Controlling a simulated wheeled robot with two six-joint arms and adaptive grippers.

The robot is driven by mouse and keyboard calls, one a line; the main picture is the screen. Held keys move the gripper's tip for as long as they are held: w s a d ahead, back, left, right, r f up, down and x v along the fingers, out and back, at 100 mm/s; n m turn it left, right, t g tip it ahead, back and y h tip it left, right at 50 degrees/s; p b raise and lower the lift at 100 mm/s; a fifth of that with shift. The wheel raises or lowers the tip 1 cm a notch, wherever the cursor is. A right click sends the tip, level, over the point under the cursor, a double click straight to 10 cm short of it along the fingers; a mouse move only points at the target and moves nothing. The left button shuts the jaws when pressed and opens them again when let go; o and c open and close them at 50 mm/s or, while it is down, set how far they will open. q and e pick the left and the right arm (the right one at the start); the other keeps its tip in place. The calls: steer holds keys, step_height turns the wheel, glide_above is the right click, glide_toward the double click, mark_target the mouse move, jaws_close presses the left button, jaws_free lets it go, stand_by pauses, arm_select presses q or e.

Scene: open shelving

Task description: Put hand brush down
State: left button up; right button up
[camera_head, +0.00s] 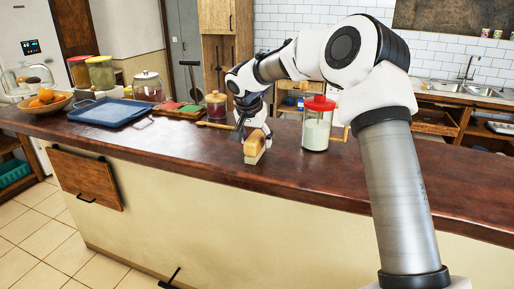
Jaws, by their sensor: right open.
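The hand brush (254,148), a pale wooden block-like piece with a lighter lower part, stands on the dark wooden counter (210,160) near its middle. My right gripper (245,128) reaches down at the brush's upper left side, with its dark fingers close to it. The fingers are open. They partly overlap the brush in the picture, and I cannot tell whether they touch it. My left gripper does not show.
A glass jar with a red lid (318,122) stands right of the brush. The counter's front right stretch is clear.

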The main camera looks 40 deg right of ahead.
steer(key=b+v, duration=0.1)
steer(key=v, duration=0.8)
steer(key=shift+a, duration=0.1)
